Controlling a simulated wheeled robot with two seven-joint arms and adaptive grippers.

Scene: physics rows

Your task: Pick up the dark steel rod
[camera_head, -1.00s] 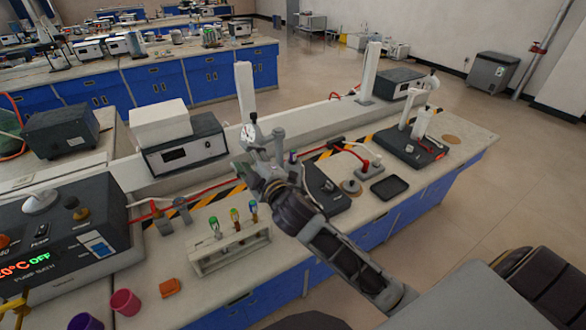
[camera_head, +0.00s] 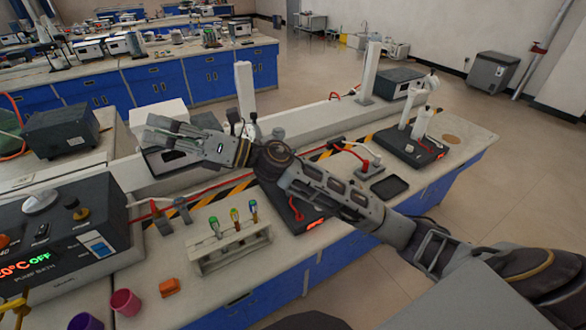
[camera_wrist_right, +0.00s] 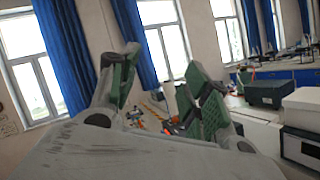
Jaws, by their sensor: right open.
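I cannot make out a dark steel rod for certain in either view. A pale rack (camera_head: 235,252) on the near bench holds several upright slim pieces with green, orange and teal tops (camera_head: 236,215). My right forearm covers part of the bench and a dark device there. My left gripper is not in view.
A heating bath (camera_head: 65,250) stands at the left. A pink cup (camera_head: 125,302), a purple cup (camera_head: 85,321) and an orange block (camera_head: 169,287) are at the front left. A black tray (camera_head: 389,187) and a stirrer (camera_head: 410,148) are at the right.

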